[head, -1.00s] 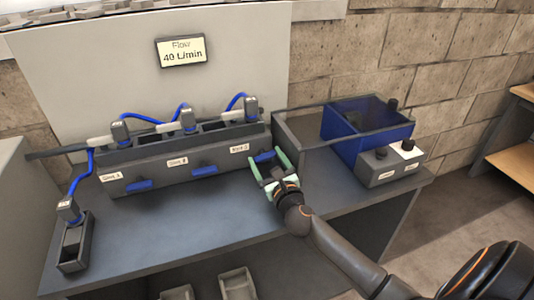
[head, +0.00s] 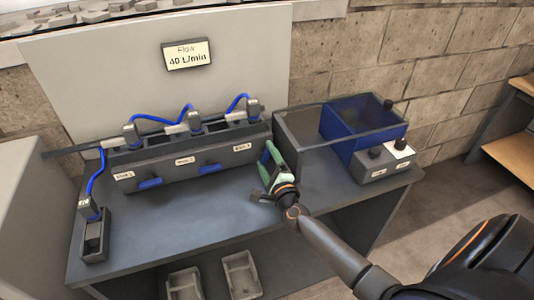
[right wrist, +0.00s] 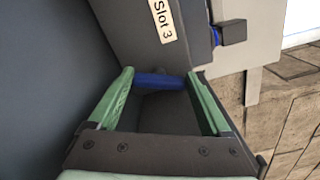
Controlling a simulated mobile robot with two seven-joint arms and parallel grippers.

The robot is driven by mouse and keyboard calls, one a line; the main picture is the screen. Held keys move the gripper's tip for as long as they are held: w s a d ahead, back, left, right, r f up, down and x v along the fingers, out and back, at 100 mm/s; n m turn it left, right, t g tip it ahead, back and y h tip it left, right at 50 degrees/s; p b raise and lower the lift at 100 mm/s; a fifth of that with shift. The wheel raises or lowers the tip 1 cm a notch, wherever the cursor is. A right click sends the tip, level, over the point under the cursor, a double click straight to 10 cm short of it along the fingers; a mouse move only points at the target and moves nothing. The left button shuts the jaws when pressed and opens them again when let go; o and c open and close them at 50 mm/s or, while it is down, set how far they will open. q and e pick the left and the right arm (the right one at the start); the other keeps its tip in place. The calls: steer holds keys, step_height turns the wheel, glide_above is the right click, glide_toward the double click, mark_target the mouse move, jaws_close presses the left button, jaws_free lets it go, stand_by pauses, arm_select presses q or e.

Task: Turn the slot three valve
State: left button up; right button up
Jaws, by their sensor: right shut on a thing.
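The slot three valve has a blue handle (right wrist: 158,81), seen in the right wrist view below the "Slot 3" label (right wrist: 163,20). My right gripper (head: 266,158) has its green fingers at the two ends of this handle and is shut on it. In the head view the gripper is turned at the right end of the slot block, and it hides the handle. The slot 1 handle (head: 150,183) and slot 2 handle (head: 210,169) show on the front of the grey block (head: 190,165). My left gripper is not in view.
A sign (head: 188,54) reads "Flow 40 L/min". A blue bin (head: 350,128) and a control box (head: 379,164) stand right of my gripper. A black holder (head: 95,240) stands at the left. The bench top (head: 190,222) in front is clear.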

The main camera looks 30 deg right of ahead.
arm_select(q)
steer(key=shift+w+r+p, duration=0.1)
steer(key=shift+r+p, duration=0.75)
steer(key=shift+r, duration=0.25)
arm_select(e)
steer(key=shift+f+n, duration=0.1)
steer(key=shift+n, duration=2.2)
steer(key=o, duration=1.2)
steer(key=shift+c, duration=0.2)
steer(key=shift+s+f, duration=0.1)
